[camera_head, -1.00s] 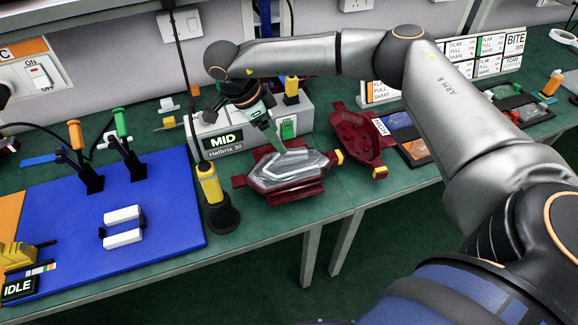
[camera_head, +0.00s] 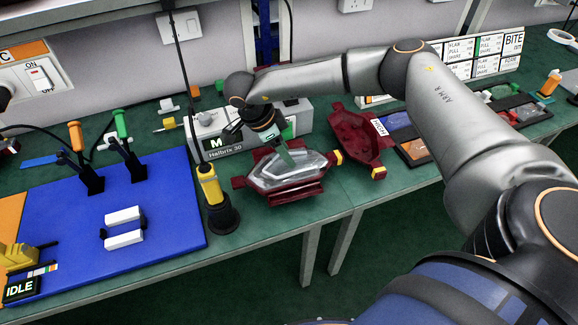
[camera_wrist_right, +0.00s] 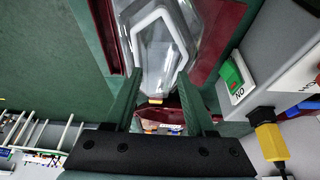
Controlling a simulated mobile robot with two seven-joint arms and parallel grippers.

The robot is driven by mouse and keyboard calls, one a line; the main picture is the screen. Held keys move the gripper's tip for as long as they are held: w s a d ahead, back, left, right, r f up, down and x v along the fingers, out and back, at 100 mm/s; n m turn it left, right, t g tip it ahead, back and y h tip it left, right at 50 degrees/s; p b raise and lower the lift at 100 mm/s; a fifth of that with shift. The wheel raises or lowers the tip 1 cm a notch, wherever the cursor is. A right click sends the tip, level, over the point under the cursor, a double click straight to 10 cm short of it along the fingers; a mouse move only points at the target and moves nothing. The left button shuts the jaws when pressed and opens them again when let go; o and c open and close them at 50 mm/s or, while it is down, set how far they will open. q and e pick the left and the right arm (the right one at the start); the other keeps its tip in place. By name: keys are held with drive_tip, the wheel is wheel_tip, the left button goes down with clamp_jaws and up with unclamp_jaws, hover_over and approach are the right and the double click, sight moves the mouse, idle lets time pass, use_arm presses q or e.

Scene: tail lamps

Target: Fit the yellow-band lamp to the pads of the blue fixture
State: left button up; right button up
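A clear-lensed lamp (camera_head: 290,168) rests in a dark red nest (camera_head: 290,197) on the bench, right of the black-and-yellow post. In the right wrist view the lamp (camera_wrist_right: 160,45) lies beyond my fingertips, with a small yellow patch at its near end. My right gripper (camera_head: 285,150) hangs over the lamp's back edge; its two green fingers (camera_wrist_right: 163,95) are apart with nothing seen gripped between them. Contact with the lamp cannot be told. The blue fixture (camera_head: 170,200) lies at the left with two white pads (camera_head: 123,228) and two upright clamps. My left gripper is not in view.
A grey tester box (camera_head: 222,137) stands behind the nest. The black-and-yellow post (camera_head: 212,195) stands between fixture and nest. An open dark red shell (camera_head: 357,138) lies to the right. The bench front edge is close to the nest.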

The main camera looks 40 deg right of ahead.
clamp_jaws()
idle(1.0)
